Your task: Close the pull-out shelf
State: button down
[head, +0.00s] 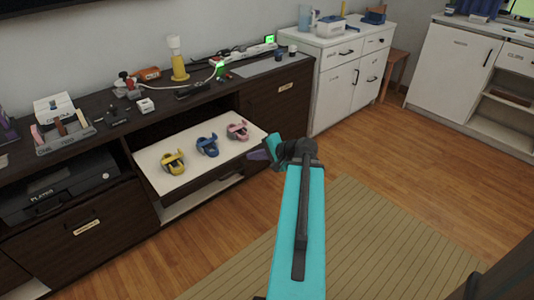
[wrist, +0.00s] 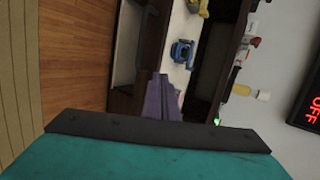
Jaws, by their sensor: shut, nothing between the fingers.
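The pull-out shelf (head: 188,140) extends from the dark cabinet, with a white top and a dark front edge. On it stand a yellow object (head: 172,164), a blue object (head: 207,146) and a pink object (head: 238,131). My gripper (head: 258,154), with purple fingers, is shut and empty at the shelf's right front corner. I cannot tell whether it touches the edge. In the wrist view, the shut fingers (wrist: 160,97) overlap the shelf (wrist: 177,73), near the blue object (wrist: 181,50).
The dark cabinet top (head: 210,85) holds a lamp (head: 178,60) and several small items. A player (head: 60,188) sits in the left bay. White cabinets (head: 345,85) stand at the back right. A striped rug (head: 350,240) lies on open wooden floor.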

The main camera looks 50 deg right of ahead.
jog(key=s+d+m+h+b, duration=0.2)
jog(key=s+d+b, duration=0.1)
jog(key=s+d, duration=0.6)
jog(key=shift+s+d+r+h, duration=0.15)
jog(key=shift+d+r+h, duration=0.1)
jog(key=shift+d+h, duration=0.15)
jog(key=b, duration=0.3)
send_near(262, 146)
jog(key=w+f, duration=0.3)
jog(key=w, duration=0.1)
jog(key=shift+w+d+f, duration=0.2)
jog(key=shift+w+d, duration=0.1)
jog(key=shift+w, duration=0.2)
jog(key=shift+d, duration=0.15)
